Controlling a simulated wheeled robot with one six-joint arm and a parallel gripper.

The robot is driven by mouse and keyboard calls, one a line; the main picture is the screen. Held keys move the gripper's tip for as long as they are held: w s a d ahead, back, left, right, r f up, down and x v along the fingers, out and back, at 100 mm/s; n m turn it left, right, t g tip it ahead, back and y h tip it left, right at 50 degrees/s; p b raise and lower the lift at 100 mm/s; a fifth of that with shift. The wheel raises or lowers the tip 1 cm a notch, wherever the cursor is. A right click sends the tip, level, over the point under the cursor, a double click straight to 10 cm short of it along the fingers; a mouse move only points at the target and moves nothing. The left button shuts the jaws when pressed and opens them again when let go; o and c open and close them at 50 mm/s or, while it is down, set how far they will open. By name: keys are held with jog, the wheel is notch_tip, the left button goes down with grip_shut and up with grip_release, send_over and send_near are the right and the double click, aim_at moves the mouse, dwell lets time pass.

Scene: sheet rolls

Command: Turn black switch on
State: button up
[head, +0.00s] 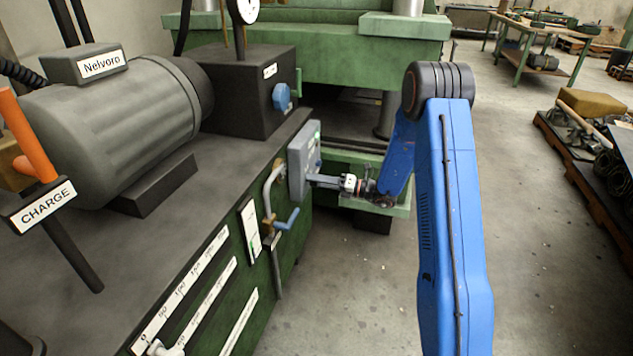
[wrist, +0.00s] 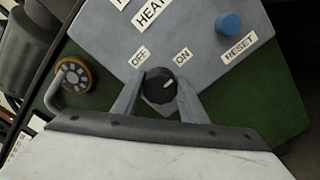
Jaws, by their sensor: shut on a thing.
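The black switch (wrist: 157,96) is a round knob with a white mark, on a grey panel (wrist: 100,35) with OFF and ON labels above it. The white mark points up and to the right, toward the ON side. My gripper (wrist: 160,88) has one finger on each side of the knob and is shut on it. In the head view the grey switch box (head: 299,165) stands at the edge of the green machine, and my gripper (head: 318,179) reaches its front face. The knob itself is hidden there.
A blue button (wrist: 229,23) by a RESET label is to the right of the knob. A bent pipe (head: 268,195) with a blue handle (head: 288,219) runs below the box. Bare floor (head: 360,290) lies in front of the machine.

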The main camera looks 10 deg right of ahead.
dwell(0.5)
jog(key=o, duration=1.1)
jog(key=shift+d, duration=0.1)
jog(key=v, duration=1.7)
jog(key=shift+s+d, duration=0.1)
jog(key=shift+d, duration=0.1)
